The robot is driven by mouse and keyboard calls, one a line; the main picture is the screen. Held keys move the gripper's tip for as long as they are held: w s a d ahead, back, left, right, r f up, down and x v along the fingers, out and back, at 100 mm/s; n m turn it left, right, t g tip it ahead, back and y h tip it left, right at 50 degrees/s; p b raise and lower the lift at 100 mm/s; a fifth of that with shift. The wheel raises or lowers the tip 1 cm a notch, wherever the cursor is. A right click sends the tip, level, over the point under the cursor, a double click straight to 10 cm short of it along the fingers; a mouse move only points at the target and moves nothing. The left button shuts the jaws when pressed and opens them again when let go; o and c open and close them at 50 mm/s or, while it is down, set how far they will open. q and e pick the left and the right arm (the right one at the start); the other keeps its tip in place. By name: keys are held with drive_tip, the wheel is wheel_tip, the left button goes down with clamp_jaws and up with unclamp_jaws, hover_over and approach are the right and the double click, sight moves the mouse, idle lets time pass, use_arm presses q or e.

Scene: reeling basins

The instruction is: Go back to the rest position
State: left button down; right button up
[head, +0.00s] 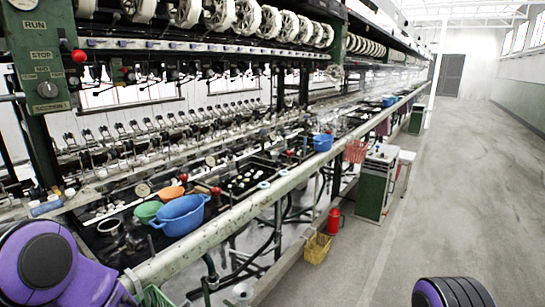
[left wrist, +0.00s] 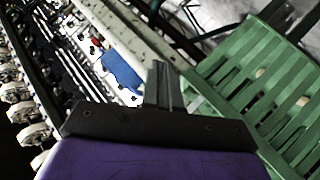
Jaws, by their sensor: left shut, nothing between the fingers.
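My left gripper (left wrist: 163,85) shows in the left wrist view with its fingers together and nothing between them. A green slatted basket (left wrist: 235,88) lies to its right in that view, and a blue basin (left wrist: 122,70) shows beyond the fingers to the left. In the head view my purple and black left arm fills the bottom left corner, beside the front rail. Part of my right arm shows at the bottom right, over the aisle floor; its gripper is out of view.
The reeling machine runs along the left with a pale front rail (head: 235,216). A blue basin (head: 181,215), a green bowl (head: 148,211) and an orange bowl (head: 172,193) sit behind it. A yellow basket (head: 317,248) and green cabinet (head: 374,185) stand beside the clear aisle (head: 450,180).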

use_arm(q)
drive_tip(key=s+a+f+m+g, duration=0.1)
drive_tip(key=s+a+f+g, duration=0.1)
drive_tip(key=s+f, duration=0.4)
drive_tip(key=s+a+f+m+g, duration=0.1)
drive_tip(key=s+a+f+g, duration=0.2)
drive_tip(key=s, duration=1.4)
drive_tip(key=s+a+f+m+g, duration=0.1)
drive_tip(key=s+f+g, duration=0.3)
drive_tip(key=s+f, duration=0.5)
drive_tip(key=s+a, duration=0.1)
drive_tip(key=s, duration=0.1)
drive_tip(key=shift+s+a+m+g+y, duration=0.2)
drive_tip(key=shift+s+m+g+y, duration=0.15)
drive_tip(key=shift+m+g+y, duration=0.05)
drive_tip(key=shift+f, duration=0.1)
